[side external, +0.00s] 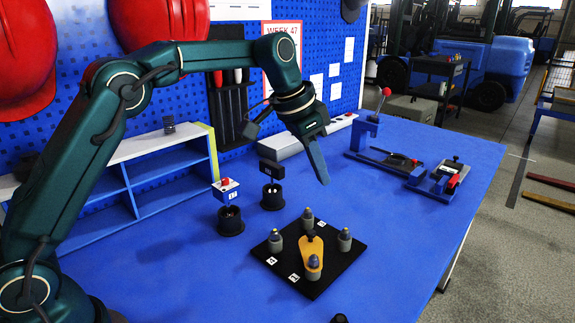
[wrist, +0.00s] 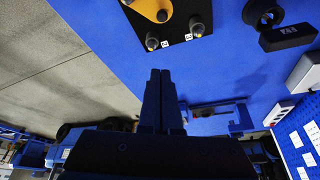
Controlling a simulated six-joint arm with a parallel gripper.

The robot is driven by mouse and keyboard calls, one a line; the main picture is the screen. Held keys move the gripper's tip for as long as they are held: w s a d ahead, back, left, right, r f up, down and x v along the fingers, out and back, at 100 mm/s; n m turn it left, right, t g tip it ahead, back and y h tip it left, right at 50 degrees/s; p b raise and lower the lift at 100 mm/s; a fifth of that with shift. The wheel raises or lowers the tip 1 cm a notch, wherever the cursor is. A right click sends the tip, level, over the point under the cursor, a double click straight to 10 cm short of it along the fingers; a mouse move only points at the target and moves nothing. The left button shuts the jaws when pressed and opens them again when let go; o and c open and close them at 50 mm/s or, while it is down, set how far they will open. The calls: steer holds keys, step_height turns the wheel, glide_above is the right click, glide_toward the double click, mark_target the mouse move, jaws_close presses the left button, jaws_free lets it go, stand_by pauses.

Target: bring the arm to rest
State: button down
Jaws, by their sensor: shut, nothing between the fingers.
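My gripper (side external: 319,165) is shut and empty, held in the air above the blue table, to the right of and above the black fixture board. It also shows in the wrist view (wrist: 160,74), with its two fingers together. The black board (side external: 331,277) lies on the table and carries a yellow plate (side external: 308,248) and several grey pegs with yellow tips, one of them at the right (side external: 344,240). Part of the board (wrist: 184,15) shows at the top of the wrist view. Nothing touches the fingers.
Two black round holders, one left (side external: 230,222) and one right (side external: 272,197), stand behind the board with labelled blocks above them. A blue shelf (side external: 165,178) stands at the back left. A lever press (side external: 366,130) and clamp fixtures (side external: 440,180) sit at the right. The table's front right is clear.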

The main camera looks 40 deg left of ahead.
steer(key=s+a+r+n+t, duration=0.1)
steer(key=s+a+r+t, duration=0.1)
steer(key=s+r, duration=0.9)
steer(key=s+a+f+n+y, duration=0.1)
steer(key=s+f+n, duration=0.3)
steer(key=s+f, duration=0.8)
steer(key=s, duration=0.3)
steer(key=shift+a+y, duration=0.35)
steer(key=shift+y, duration=0.05)
